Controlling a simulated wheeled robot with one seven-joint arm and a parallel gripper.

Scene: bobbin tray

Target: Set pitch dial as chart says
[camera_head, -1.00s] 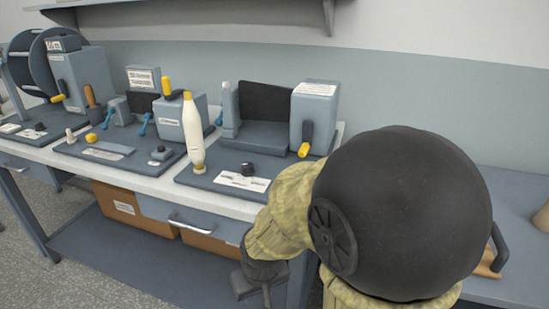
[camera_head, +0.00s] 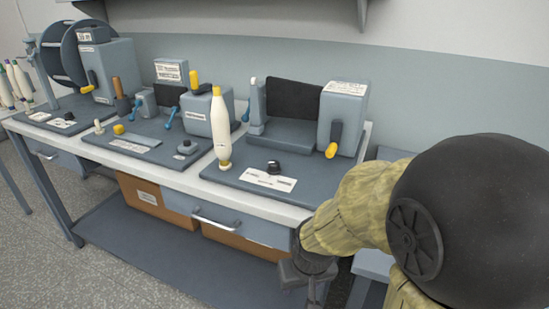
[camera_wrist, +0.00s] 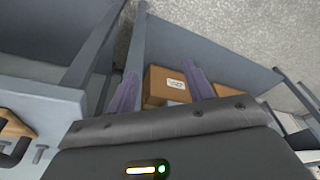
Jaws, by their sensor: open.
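Several small knobs sit on the bench stations; their print is too small to tell which is the pitch dial. A black knob (camera_head: 274,167) stands by a white card (camera_head: 268,180) on the right station. A grey knob (camera_head: 187,147) is on the middle station and a dark knob (camera_head: 69,116) on the left one. White printed sheets (camera_head: 171,71) and (camera_head: 345,88) are on the machines; none is legible. My gripper (camera_head: 303,277) hangs low before the bench's front edge, away from all knobs. In the wrist view its fingers (camera_wrist: 160,88) are apart and empty.
A tall cream cone with a yellow tip (camera_head: 222,130) stands at the right station's front left. Yellow-handled cranks (camera_head: 334,139) stick out from machines. Below the bench (camera_head: 150,170) are a drawer handle (camera_head: 216,222) and cardboard boxes (camera_head: 150,199). Open floor lies at left.

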